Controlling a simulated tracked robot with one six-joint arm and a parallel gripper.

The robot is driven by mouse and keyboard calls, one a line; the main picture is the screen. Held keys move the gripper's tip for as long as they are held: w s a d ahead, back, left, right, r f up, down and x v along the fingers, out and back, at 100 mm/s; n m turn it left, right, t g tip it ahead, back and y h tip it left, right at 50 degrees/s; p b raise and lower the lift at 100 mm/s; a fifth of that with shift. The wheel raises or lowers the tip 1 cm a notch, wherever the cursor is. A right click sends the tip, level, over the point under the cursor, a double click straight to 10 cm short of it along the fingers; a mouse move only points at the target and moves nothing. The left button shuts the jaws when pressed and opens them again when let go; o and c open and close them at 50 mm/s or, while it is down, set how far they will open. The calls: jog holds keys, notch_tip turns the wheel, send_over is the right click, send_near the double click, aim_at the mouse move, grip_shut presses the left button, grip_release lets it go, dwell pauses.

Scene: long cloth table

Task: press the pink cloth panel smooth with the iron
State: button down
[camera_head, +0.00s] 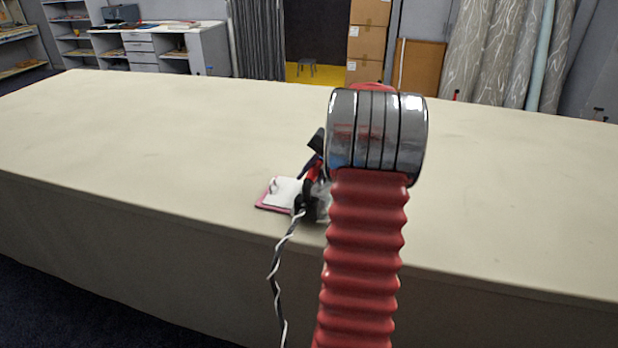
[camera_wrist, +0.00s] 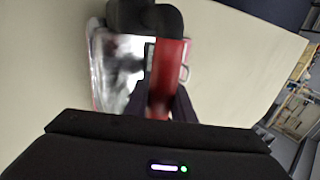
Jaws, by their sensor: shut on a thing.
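The pink cloth panel (camera_head: 264,207) lies flat on the long table, with its pink edge showing around a white sheet-like layer (camera_head: 286,189). The iron (camera_head: 312,173), with a red and black handle, stands at the panel's right part, half hidden behind my arm. In the wrist view the iron (camera_wrist: 168,65) shows its red grip and shiny metal body over the panel. My gripper (camera_wrist: 160,103) is shut on the iron's handle, with dark fingers on both sides. Whether the soleplate touches the cloth is hidden.
A black and white cord (camera_head: 276,268) runs from the iron over the table's front edge. The long cloth-covered table (camera_head: 130,130) is otherwise clear to the left, right and behind. Shelves, cardboard boxes (camera_head: 367,42) and fabric rolls stand beyond it.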

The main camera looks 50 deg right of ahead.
jog(key=shift+a, duration=0.1)
notch_tip(320, 180, up, 7)
dwell(1.1)
jog(key=shift+r, duration=0.2)
jog(key=shift+r, duration=2.9)
jog(key=shift+w, duration=0.1)
